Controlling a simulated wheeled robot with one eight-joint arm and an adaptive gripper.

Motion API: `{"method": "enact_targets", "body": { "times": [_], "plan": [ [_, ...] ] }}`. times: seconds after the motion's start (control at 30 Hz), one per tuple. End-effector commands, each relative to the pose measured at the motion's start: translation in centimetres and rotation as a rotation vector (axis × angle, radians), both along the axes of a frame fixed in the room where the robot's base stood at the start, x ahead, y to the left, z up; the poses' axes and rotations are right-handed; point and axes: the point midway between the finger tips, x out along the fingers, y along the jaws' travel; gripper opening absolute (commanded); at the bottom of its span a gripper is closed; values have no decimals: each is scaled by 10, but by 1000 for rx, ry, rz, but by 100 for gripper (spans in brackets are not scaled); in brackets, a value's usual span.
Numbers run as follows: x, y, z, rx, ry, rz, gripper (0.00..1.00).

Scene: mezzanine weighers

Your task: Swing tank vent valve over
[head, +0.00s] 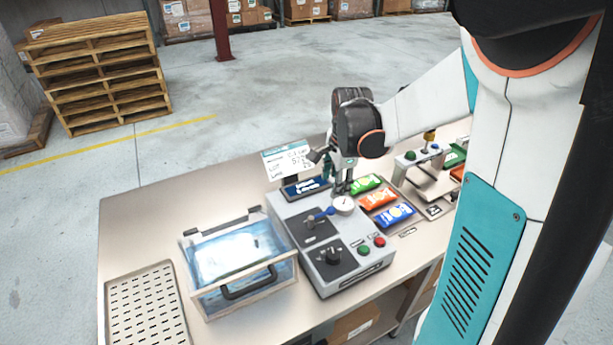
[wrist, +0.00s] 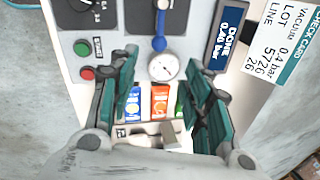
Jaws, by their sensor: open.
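The vent valve's blue lever (head: 325,212) is on top of the grey console (head: 290,213), left of a round dial gauge (head: 343,205). In the wrist view the blue lever (wrist: 160,43) points at the gauge (wrist: 163,67). The clear tank (head: 240,265) stands left of the console, with bluish contents and a dark front handle. My gripper (head: 343,188) is above the console's far right edge, by the gauge. In the wrist view my gripper (wrist: 161,62) is open, with nothing held between its fingers and the gauge visible between them.
A display (wrist: 229,35) reads DONE 0.40 bar beside a check card (head: 287,160). Green and red buttons (head: 379,241) and a black knob (head: 333,256) are on the console. Several colored packets (head: 379,199) lie to its right. A perforated tray (head: 146,308) is at left.

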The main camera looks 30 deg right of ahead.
Motion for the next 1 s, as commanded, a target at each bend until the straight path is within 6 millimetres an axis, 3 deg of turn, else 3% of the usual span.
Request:
{"method": "enact_targets", "body": {
  "times": [0.27,0.7,1.0],
  "plan": [
    [5,-6,-21,13,9,-36,45],
    [20,-8,-103,12,8,-34,45],
    [27,-9,-136,12,8,-33,45]
  ]
}}
